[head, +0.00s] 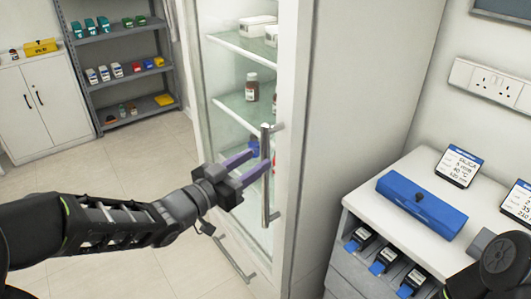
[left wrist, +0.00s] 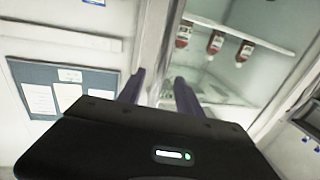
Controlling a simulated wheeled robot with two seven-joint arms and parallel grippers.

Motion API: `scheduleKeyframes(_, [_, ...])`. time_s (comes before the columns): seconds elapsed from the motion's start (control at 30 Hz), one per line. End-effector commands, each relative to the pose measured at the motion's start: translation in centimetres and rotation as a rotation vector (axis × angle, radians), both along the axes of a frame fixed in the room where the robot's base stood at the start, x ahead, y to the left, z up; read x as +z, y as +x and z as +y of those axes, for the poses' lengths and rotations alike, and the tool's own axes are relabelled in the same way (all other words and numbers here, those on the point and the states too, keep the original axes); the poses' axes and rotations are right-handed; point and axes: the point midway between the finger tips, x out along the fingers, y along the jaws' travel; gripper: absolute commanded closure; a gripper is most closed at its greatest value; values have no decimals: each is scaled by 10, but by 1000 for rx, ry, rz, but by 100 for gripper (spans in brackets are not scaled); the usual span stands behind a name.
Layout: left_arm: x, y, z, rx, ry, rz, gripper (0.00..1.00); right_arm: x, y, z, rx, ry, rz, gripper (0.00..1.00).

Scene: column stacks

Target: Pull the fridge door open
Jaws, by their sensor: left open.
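The fridge (head: 345,120) is a tall white cabinet with a glass door (head: 210,130) that looks shut. Bottles and boxes show on the shelves behind the glass. The door's handle (head: 266,205) is an upright metal bar near the door's right edge. My left gripper (head: 262,160) is open, its purple fingers pointing at the handle and reaching it in the head view. Whether the bar lies fully between the fingers I cannot tell. In the left wrist view both fingers (left wrist: 160,88) are apart, with the pale door frame beyond them. My right gripper does not show.
A white drawer unit (head: 385,240) with a blue case (head: 421,206) and label cards stands right of the fridge. A grey shelf rack (head: 110,55) and white cupboard (head: 40,105) stand at the back left. Floor (head: 120,170) left of the fridge is clear.

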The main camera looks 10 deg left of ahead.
Motion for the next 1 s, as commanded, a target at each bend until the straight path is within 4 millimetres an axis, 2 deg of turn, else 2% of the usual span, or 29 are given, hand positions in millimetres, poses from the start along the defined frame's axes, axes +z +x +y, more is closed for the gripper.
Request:
scheduleKeyframes(0.1, [0,17,-10,-2,-1,2,59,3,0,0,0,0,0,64])
scheduleKeyframes(0.3, [0,37,-21,-2,-1,2,59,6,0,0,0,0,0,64])
scheduleKeyframes(0.63, [0,41,-22,0,0,1,59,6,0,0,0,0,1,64])
scheduleKeyframes(1.0, [0,41,-22,0,0,1,89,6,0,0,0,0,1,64])
